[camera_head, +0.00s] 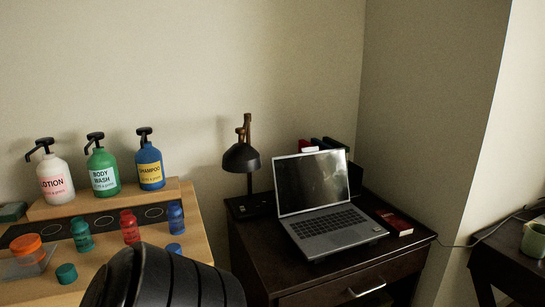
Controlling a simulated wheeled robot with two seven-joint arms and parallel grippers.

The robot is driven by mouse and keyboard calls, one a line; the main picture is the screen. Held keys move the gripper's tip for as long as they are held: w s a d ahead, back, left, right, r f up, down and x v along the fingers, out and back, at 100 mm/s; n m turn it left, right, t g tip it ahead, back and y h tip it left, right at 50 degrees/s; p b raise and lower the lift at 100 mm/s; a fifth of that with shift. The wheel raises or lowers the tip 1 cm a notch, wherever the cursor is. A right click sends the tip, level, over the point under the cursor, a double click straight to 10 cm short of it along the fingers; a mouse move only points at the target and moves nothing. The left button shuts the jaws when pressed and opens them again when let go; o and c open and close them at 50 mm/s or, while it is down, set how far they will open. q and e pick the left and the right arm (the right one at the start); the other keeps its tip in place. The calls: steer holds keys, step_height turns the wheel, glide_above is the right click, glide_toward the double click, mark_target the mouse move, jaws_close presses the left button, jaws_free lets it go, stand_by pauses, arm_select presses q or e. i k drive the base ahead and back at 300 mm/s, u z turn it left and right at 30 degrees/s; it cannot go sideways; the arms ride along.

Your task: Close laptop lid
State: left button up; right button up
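A grey laptop (330,221) sits on a dark wooden desk (277,256) right of centre. Its lid (311,182) stands open and leans back a little, with a dark screen facing me. The keyboard is uncovered. A black rounded part at the bottom left looks like part of my own arm; neither gripper's fingers show in this view. Nothing of mine touches the laptop.
Books (327,144) stand behind the lid. Pump bottles (102,171) and small jars fill a wooden stand at left. A mug (534,239) is far right.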

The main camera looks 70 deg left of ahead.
mark_target(312, 179)
steer(key=z, duration=1.5)
steer(key=k, duration=0.15)
steer(key=u, duration=3.05)
steer(key=i, duration=0.7)
steer(key=u, duration=2.25)
steer(key=k, duration=0.2)
steer(key=u, duration=0.15)
